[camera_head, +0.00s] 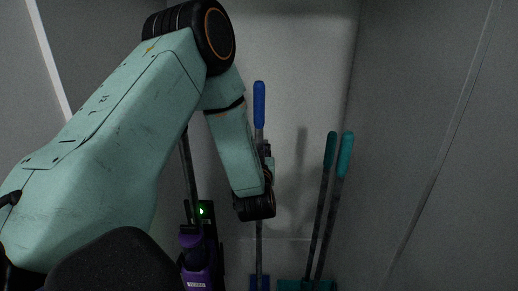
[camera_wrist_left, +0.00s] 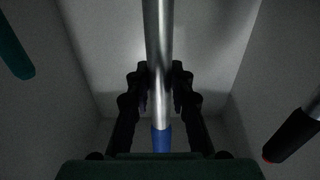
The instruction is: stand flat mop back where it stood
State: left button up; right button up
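My left gripper (camera_head: 267,160) is at the pole just below the blue grip. In the left wrist view the fingers (camera_wrist_left: 160,85) are on both sides of the silver pole (camera_wrist_left: 159,35), close against it, with a blue part (camera_wrist_left: 162,140) below. Whether the mop's foot touches the floor cannot be seen. My right gripper is not in view.
Two teal-handled tools (camera_head: 345,155) lean to the right of the mop. A purple device (camera_head: 197,255) with a green light stands to the left. A dark handle end with red (camera_wrist_left: 295,133) shows at the right of the wrist view. Grey walls enclose the corner.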

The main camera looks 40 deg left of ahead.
pick_arm(q)
jog(key=o, duration=0.4)
jog(key=shift+o, duration=0.2)
jog(key=shift+s+f, duration=0.1)
jog(key=v, duration=1.2)
dwell(0.4)
